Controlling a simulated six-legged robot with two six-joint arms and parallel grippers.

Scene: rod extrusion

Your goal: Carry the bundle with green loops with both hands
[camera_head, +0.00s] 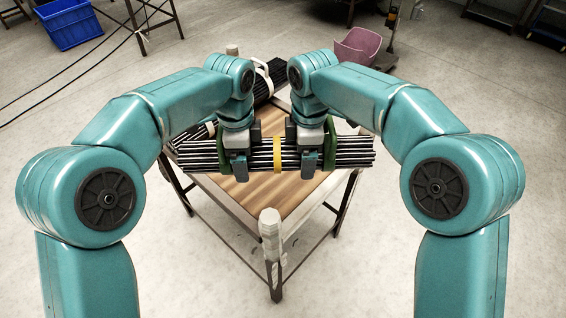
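A bundle of dark rods (355,153) lies across the middle of the head view, with green loops around it near each gripper and a yellow band (278,155) at its centre. My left gripper (239,166) is around the bundle left of the yellow band, beside the left green loop (222,152). My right gripper (310,164) is around it right of the band, beside the right green loop (330,148). The bundle is held level above the near part of the wooden table (262,190). The inner finger contact is partly hidden.
Another dark rod bundle with a white loop (263,76) lies behind on the table, partly hidden by my arms. A pale post (269,222) rises at the table's near corner. A blue crate (68,24) and a pink bin (357,47) stand farther back. The floor in front is clear.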

